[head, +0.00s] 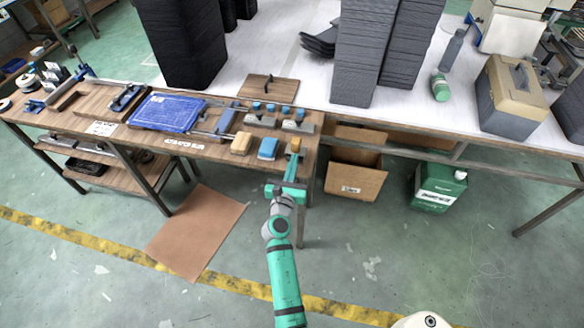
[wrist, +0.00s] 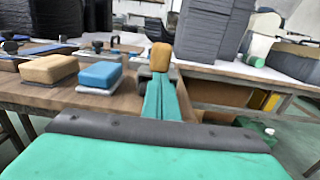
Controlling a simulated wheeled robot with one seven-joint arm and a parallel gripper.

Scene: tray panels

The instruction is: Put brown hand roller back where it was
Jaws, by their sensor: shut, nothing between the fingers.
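My gripper (head: 293,162) reaches over the near right end of the wooden workbench, its teal fingers together. In the wrist view the shut fingers (wrist: 160,88) point at a small orange-brown piece (wrist: 161,57) with a dark grey part beneath it. This piece also shows just beyond the fingertips in the head view (head: 295,144). It may be the brown hand roller; its lower part is hidden by the fingers, and I cannot tell whether they touch it.
Left of the fingers lie a tan block (head: 241,143) and a blue block (head: 268,148). Several blue-topped tools lie behind them. A blue tray (head: 168,112) lies further left. A cardboard box (head: 355,182) and a green canister (head: 438,186) stand on the floor at right.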

